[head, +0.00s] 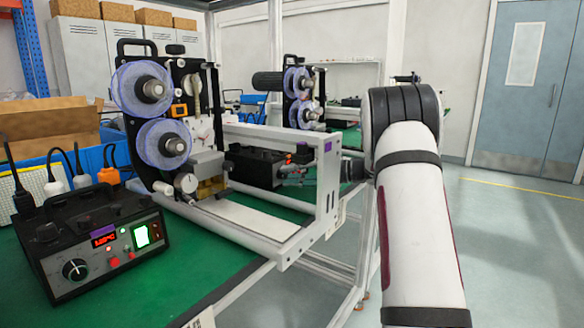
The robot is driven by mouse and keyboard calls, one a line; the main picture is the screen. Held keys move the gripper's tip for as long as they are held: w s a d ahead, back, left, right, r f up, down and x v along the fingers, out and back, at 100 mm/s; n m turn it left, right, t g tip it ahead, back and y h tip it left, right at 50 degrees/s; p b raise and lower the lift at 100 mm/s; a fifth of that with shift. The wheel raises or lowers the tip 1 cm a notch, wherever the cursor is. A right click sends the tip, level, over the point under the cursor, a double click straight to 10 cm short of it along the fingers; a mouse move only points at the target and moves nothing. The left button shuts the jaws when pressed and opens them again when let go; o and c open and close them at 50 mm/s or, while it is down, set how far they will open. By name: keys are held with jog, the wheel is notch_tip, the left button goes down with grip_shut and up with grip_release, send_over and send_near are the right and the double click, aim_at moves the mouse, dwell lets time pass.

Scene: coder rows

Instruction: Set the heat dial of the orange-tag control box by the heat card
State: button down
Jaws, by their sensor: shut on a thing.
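A black control box (256,166) sits behind the near machine's frame, with small orange-red parts at its right end. I cannot clearly read an orange tag on it. My gripper (292,176) is at that right end, small and partly hidden by the frame. It appears shut on the box's dial, which the fingers cover. Another black control box (95,240) stands on the green bench at front left. It has a silver-edged dial (75,270), a lit red display (103,240) and a lit green switch. I cannot make out a heat card.
The near machine (165,130) carries two blue-violet reels. Its white frame (322,190) stands between the camera and my gripper. A second similar machine (300,95) stands behind. A cardboard box and blue bin are at left. The floor (510,260) at right is clear.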

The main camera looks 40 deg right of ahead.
jog(key=shift+d+f+m+y+p, duration=0.15)
jog(key=shift+m+y+p, duration=0.55)
jog(key=shift+m+p, duration=1.2)
jog(key=c, duration=1.3)
grip_release()
jog(key=shift+c, duration=0.2)
jog(key=v, duration=1.1)
jog(key=shift+s+d+f, duration=0.2)
jog(key=shift+s+f, duration=0.05)
jog(key=shift+s, duration=0.15)
jog(key=shift+c, duration=0.4)
